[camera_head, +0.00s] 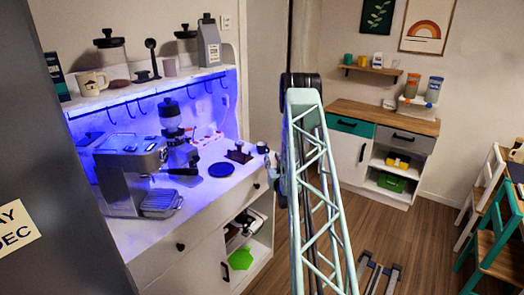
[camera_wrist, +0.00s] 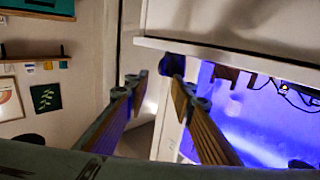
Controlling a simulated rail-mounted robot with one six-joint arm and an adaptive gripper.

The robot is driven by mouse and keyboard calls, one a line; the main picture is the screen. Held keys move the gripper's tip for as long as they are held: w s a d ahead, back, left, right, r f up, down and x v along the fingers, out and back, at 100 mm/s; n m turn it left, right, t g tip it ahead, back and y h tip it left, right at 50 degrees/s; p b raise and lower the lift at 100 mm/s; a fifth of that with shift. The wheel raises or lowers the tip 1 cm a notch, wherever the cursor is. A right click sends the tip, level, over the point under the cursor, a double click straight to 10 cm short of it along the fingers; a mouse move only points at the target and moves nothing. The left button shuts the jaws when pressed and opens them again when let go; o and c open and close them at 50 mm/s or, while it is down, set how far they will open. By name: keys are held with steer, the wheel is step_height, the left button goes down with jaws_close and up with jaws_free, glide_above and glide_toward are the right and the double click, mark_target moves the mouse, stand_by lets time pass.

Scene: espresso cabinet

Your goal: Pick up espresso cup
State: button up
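A small dark cup (camera_head: 262,148), which I take for the espresso cup, stands near the right end of the white counter. In the wrist view, which is turned upside down, a dark blue shape (camera_wrist: 172,62) that looks like this cup shows at the counter's end, just beyond the right fingertip. My gripper (camera_wrist: 160,82) is open, with a gap between its two fingers and nothing held. In the head view my gripper (camera_head: 272,168) is close to the right of the cup, partly hidden by my arm. Whether a finger touches the cup I cannot tell.
A brown stand (camera_head: 238,154) and a dark blue round mat (camera_head: 221,169) are left of the cup. The espresso machine (camera_head: 130,172) and grinder (camera_head: 178,140) stand farther left. A shelf (camera_head: 145,88) hangs above. The floor (camera_head: 420,240) on the right is mostly clear.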

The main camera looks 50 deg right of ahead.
mark_target(264, 149)
steer(key=shift+x, duration=1.35)
steer(key=shift+x, duration=2.6)
jaws_close()
